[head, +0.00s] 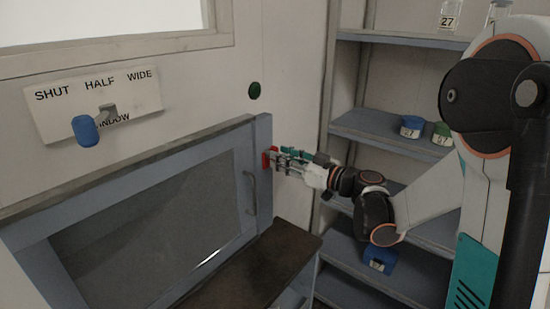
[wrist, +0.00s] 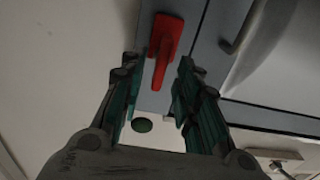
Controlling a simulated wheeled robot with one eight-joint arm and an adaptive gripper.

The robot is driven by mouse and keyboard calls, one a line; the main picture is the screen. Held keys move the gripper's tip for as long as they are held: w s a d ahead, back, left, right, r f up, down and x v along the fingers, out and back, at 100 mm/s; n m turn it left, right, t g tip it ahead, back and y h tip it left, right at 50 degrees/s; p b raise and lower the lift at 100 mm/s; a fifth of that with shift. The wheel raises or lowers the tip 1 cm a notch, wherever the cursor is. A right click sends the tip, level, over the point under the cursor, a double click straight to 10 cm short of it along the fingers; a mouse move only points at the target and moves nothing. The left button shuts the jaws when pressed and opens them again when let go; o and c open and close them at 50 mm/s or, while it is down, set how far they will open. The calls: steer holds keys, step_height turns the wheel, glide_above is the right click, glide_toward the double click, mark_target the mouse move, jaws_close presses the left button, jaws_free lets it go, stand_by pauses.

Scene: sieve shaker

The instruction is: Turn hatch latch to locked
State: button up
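The hatch latch is a small red handle (head: 266,160) on the right frame post of the blue-grey hatch (head: 130,160). In the wrist view the red latch (wrist: 167,38) has a wide head and a narrower bar that reaches toward my fingers. My gripper (head: 280,158) is at the latch, coming from the right. In the wrist view my gripper (wrist: 157,72) is open, with its two teal-padded fingers on either side of the bar's end. Gaps show between the bar and both fingers. No lock marking is readable near the latch.
A green round knob (head: 254,90) is on the wall above the latch. A curved hatch handle (head: 251,193) is below it. A dark ledge (head: 265,260) juts out under the hatch. Shelves (head: 385,128) with jars stand at right. A blue window lever (head: 86,130) is at upper left.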

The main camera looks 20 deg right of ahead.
steer(key=shift+x, duration=1.7)
jaws_close()
